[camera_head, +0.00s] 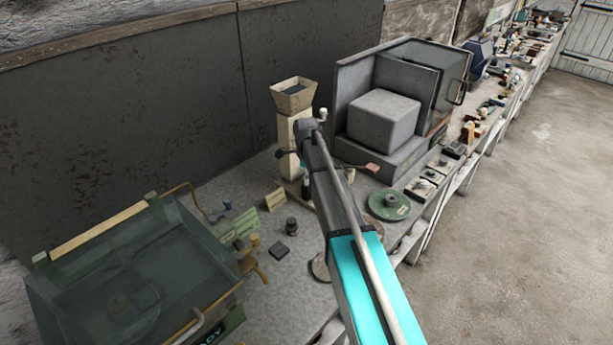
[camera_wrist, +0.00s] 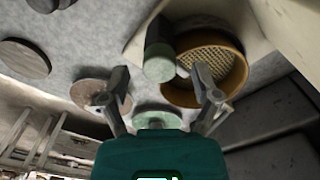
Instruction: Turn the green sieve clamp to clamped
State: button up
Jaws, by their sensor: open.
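In the wrist view, my gripper (camera_wrist: 160,72) is open, with one finger on each side of a green, rounded clamp handle (camera_wrist: 159,62). A grey part extends from the handle's far end. I cannot tell whether either finger touches it. A round sieve (camera_wrist: 212,62) with a tan rim and mesh lies just right of the handle, partly behind the right finger. Which position the clamp is in cannot be told.
A cream column with a hopper (camera_head: 293,95) stands behind my arm. A grey machine with a block (camera_head: 383,118) is to the right, a green disc (camera_head: 389,204) near the bench's front edge. A green tub (camera_head: 130,280) is at left.

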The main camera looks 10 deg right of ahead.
jog(key=shift+r+p, duration=6.05)
jog(key=shift+r, duration=0.35)
jog(key=s+f+n+b, duration=0.5)
jog(key=s+n, duration=0.1)
jog(key=s, duration=0.3)
jog(key=s+f+n+b, duration=0.5)
jog(key=s+n, duration=0.2)
jog(key=s, duration=0.3)
jog(key=s+f+n+b, duration=0.6)
jog(key=s, duration=0.4)
jog(key=shift+s+n, duration=0.2)
jog(key=shift+n, duration=0.2)
jog(key=shift+d, duration=0.15)
jog(key=shift+s+r, duration=0.1)
jog(key=shift+s, duration=0.2)
